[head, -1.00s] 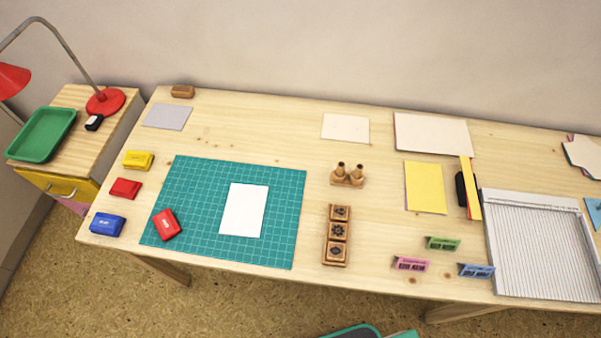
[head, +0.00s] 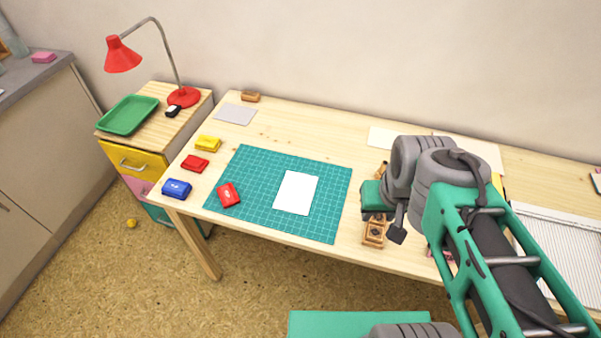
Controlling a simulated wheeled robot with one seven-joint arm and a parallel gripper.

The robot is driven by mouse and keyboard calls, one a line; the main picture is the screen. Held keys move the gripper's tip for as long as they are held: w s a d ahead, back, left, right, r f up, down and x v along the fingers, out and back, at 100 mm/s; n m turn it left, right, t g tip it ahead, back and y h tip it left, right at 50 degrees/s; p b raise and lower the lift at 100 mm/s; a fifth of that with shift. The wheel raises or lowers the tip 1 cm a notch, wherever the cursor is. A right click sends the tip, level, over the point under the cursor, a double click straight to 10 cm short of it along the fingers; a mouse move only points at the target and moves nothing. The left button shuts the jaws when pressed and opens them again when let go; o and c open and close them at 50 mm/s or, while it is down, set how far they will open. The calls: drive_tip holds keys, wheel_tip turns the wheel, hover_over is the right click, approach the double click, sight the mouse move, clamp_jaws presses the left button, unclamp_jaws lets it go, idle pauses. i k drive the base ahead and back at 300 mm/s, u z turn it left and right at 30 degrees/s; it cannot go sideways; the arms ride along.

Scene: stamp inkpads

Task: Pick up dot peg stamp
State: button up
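The small wooden peg stamps (head: 383,169) stand at the right part of the table, behind my arm. Only a sliver of them shows, so I cannot tell which is the dot peg stamp. My gripper (head: 385,222) is over the table just in front of them, above the wooden tray of square stamps (head: 373,241). The wrist and green hand part cover most of it. I cannot see whether its fingers are open or shut, or whether they touch anything.
The green cutting mat (head: 250,170) with a white card (head: 297,193) lies left of my gripper. A red inkpad (head: 228,194) is on the mat. Yellow (head: 208,143), red (head: 194,163) and blue (head: 177,188) inkpads line the left edge. A paper trimmer (head: 560,240) is at right.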

sight(382, 168)
drive_tip(key=u, duration=1.05)
drive_tip(key=i, duration=1)
drive_tip(key=z, duration=0.05)
